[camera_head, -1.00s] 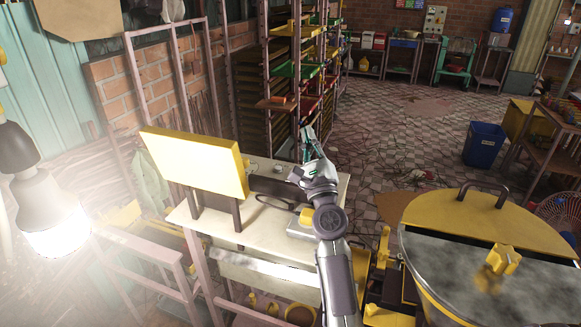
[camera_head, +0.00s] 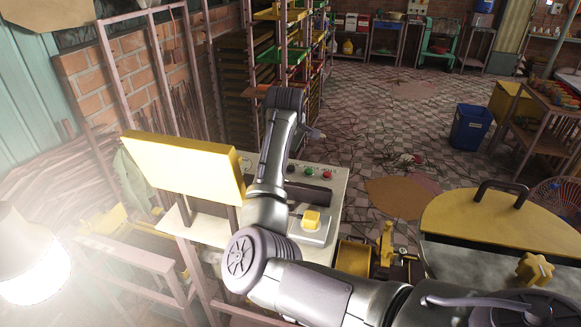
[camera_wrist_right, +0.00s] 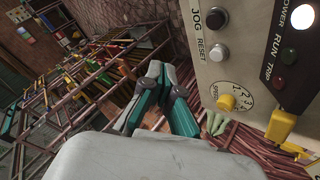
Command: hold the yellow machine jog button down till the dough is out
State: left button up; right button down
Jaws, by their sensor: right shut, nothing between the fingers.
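In the right wrist view, the control panel (camera_wrist_right: 245,70) fills the upper right. My right gripper (camera_wrist_right: 155,76) has teal fingers and is shut and empty, left of the panel and apart from the JOG button. In the head view, my right arm reaches across the bench and mostly hides the gripper. The yellow machine box (camera_head: 185,165) stands left of the arm. No dough can be made out. My left gripper is out of view.
The panel has a yellow speed dial (camera_wrist_right: 227,103), a lit power lamp (camera_wrist_right: 286,25) and dark run and trip lamps. A yellow star knob (camera_head: 535,269) tops the round vessel at right. Racks stand behind the bench. A blue bin (camera_head: 470,127) stands on the floor.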

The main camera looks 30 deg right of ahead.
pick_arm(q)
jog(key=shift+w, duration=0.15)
pick_arm(e)
jog(key=shift+f, duration=0.15)
notch_tip(320, 180, down, 8)
jog(key=b, duration=0.4)
jog(key=shift+f+b, duration=0.3)
jog(key=shift+b, duration=0.1)
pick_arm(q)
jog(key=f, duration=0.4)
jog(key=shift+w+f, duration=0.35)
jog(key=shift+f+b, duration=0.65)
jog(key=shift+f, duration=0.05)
pick_arm(e)
jog(key=shift+f, duration=0.35)
